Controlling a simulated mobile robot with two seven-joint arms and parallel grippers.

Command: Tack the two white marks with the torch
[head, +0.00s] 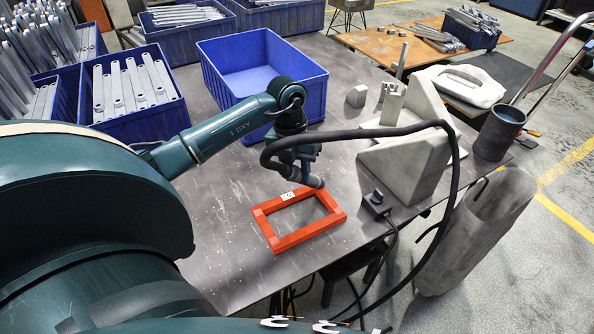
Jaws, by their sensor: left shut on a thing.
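An orange-red rectangular frame (300,238) lies flat on the dark work table, its middle open. A small white patch with dark marking (287,196) shows on its far bar; I cannot make out a second white mark. My left gripper (299,158) reaches down above the frame's far side and is shut on the torch (314,181), a dark tool with a thick black hose. The torch tip is near the frame's far bar, right of the white patch; I cannot tell whether it touches. My right gripper is not in view.
An empty blue bin (212,72) stands behind the frame. Blue bins of metal brackets (130,85) are at the left. A grey angled block (405,165) and a dark cup (499,133) stand at the right. The black hose (448,200) arches over the table's right side.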

